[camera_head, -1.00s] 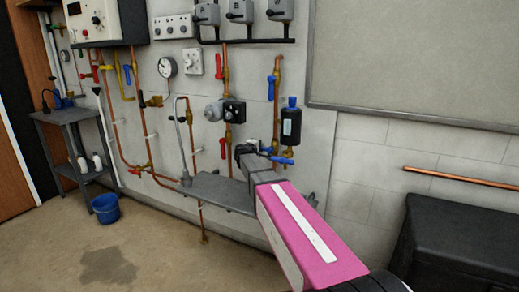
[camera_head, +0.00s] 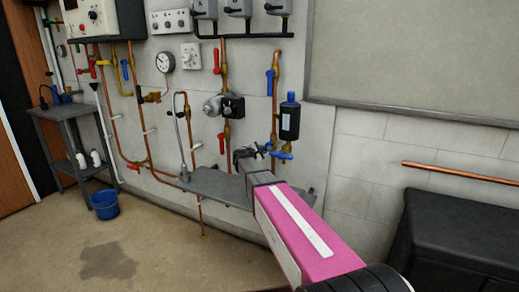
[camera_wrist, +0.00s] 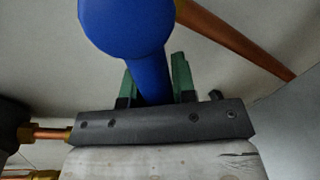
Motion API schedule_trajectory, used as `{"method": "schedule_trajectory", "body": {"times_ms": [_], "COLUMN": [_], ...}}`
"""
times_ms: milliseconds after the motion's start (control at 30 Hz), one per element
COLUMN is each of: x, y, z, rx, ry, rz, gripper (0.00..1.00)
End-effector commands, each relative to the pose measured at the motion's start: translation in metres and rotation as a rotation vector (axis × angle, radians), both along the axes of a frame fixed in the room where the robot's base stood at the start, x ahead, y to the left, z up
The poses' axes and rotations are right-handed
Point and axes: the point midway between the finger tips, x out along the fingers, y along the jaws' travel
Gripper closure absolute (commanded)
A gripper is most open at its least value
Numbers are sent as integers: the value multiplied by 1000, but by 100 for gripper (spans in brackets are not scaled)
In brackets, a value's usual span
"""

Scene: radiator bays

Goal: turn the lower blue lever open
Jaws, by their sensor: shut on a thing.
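The lower blue lever (camera_head: 281,155) sits on the copper pipe below the black-and-blue canister and points sideways in the head view. In the wrist view the blue lever (camera_wrist: 150,78) passes between the two green fingers of my gripper (camera_wrist: 155,82), with its broad rounded part beyond the fingertips. My gripper (camera_head: 262,148) is shut on it. The fingers and my pink arm come in from the lower right and hide part of the valve. The upper blue lever (camera_head: 270,84) is on the same pipe, upright along it.
The canister (camera_head: 289,120) hangs just above the lower lever. A grey shelf (camera_head: 215,187) lies below my gripper. A pump (camera_head: 222,106) and red levers are to the left. A black chest (camera_head: 455,240) stands at right. A blue bucket (camera_head: 105,204) stands on open floor.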

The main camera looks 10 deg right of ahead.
Motion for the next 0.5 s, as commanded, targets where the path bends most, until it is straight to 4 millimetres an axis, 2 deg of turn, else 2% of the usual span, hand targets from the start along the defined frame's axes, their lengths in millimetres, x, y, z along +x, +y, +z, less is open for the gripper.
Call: {"method": "schedule_trajectory", "body": {"times_ms": [500], "x": [-17], "y": [-22], "z": [-20], "rx": [-396], "ry": [289], "rz": [0], "gripper": [100]}}
